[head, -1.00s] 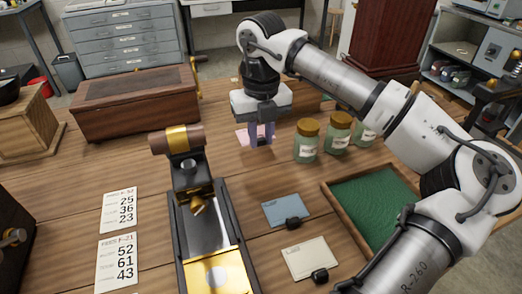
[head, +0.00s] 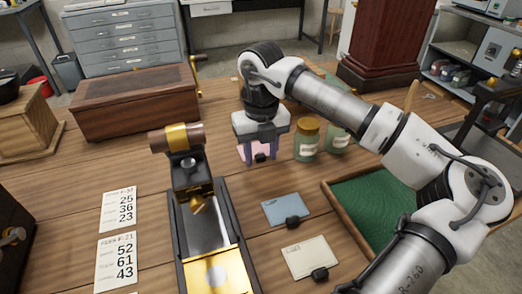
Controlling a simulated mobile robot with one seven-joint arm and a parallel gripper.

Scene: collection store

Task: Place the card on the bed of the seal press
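A pink card (head: 258,149) with a black clip lies on the table behind the press and partly shows between my gripper's fingers. My gripper (head: 260,156) points down over it with its fingers spread apart; contact with the card cannot be told. A blue card (head: 281,208) and a cream card (head: 309,256), each with a black clip, lie flat to the right of the press. The seal press (head: 189,176) stands at the front centre, with a dark frame and a brass-and-wood top.
Green jars (head: 307,142) stand just right of my gripper. A green-lined tray (head: 374,203) is at the right, under my arm. A wooden chest (head: 135,103) stands behind. Table between press and jars is mostly clear.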

